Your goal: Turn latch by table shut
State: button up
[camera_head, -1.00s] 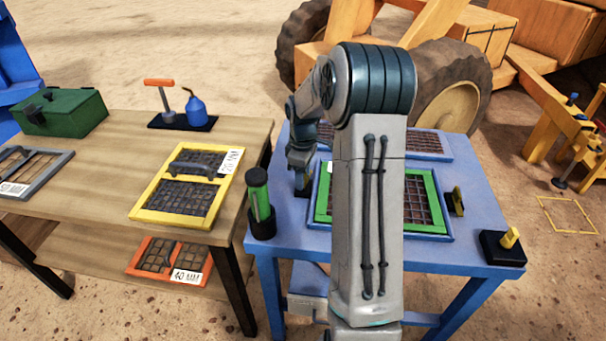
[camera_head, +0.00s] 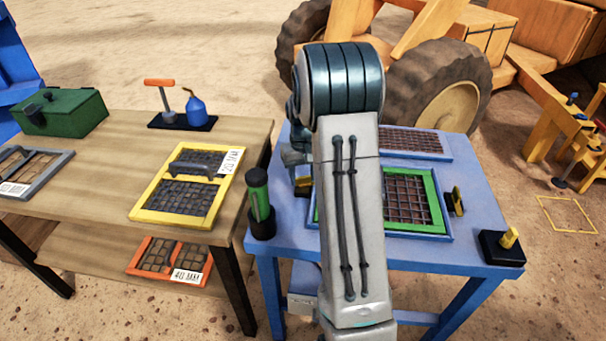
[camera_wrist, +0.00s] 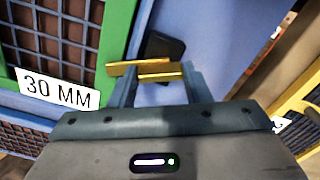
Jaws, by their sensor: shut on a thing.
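The latch by the table (camera_wrist: 137,68) shows in the wrist view as a yellow bar beside a black base. The bar lies crosswise, its left end close to the green-framed screen marked 30 MM (camera_wrist: 58,92). My gripper (camera_wrist: 157,80) is shut on the yellow part, its fingers on either side. In the head view the latch (camera_head: 303,186) is a small dark and yellow piece left of the green-framed screen (camera_head: 433,195); my arm hides much of the screen and the gripper's fingertips.
A second yellow and black latch (camera_head: 456,200) stands right of the screen. The blue stand (camera_head: 400,262) also bears a green cylinder (camera_head: 259,195) and a black block with a yellow knob (camera_head: 503,245). The wooden table (camera_head: 105,165) is close on the left.

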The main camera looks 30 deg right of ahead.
aim_at(303, 177)
jog(key=m, duration=0.4)
jog(key=shift+m, duration=0.4)
dwell(0.4)
jog(key=o, duration=1)
jog(key=shift+r, duration=0.1)
notch_tip(303, 177, up, 14)
jog(key=shift+f+p, duration=0.15)
jog(key=shift+p, duration=0.45)
